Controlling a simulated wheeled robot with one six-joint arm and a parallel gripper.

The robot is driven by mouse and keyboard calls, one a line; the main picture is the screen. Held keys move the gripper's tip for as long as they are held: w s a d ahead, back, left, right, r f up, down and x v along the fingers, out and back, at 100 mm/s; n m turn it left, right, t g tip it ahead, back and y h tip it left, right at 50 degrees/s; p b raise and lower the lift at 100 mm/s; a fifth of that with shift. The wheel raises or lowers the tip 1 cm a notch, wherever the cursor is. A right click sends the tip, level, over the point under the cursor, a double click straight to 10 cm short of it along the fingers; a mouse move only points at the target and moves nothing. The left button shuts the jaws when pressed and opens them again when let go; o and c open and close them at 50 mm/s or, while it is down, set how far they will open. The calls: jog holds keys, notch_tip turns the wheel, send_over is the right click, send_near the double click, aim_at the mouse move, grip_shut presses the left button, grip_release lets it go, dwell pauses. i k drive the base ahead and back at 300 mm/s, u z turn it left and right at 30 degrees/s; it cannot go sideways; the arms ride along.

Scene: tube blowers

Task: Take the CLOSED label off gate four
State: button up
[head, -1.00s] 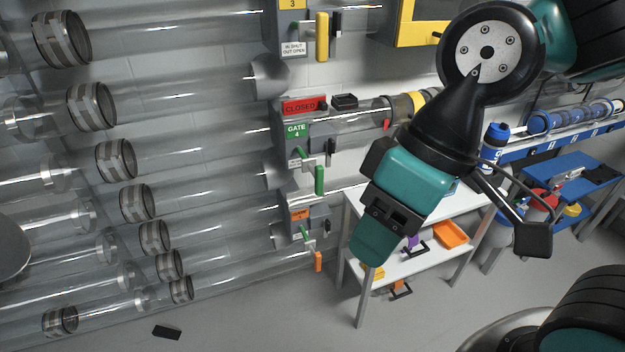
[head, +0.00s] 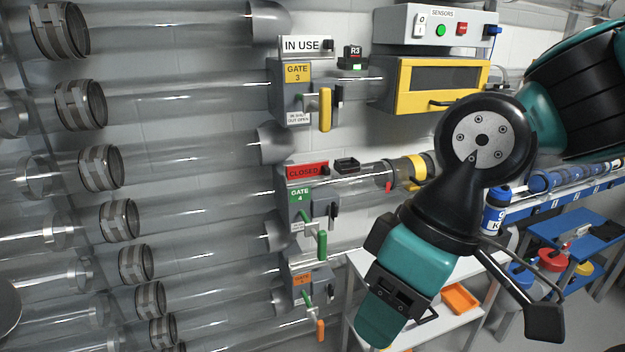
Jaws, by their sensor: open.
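The red CLOSED label (head: 307,171) sits at the top of the gate four housing, just above the green GATE 4 plate (head: 300,195). A small dark block is at the label's right end. Gate four's green handle (head: 322,245) hangs below, to the right of the housing. My gripper (head: 458,300) is open, to the right of and lower than the label in the picture, and clear of it. I see nothing held, though part of the gripper is hidden behind its own body.
A small dark tray (head: 347,164) is right of the label. Above, gate three (head: 297,72) bears an IN USE sign (head: 305,45). An orange-plated gate (head: 302,280) is below. Clear tubes run left. A yellow cabinet (head: 443,84) and a white table (head: 475,290) stand right.

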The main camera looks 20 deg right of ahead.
aim_at(298, 171)
jog(key=z, duration=2.25)
jog(key=i, duration=2.7)
jog(key=u, duration=3.9)
jog(key=i, duration=0.5)
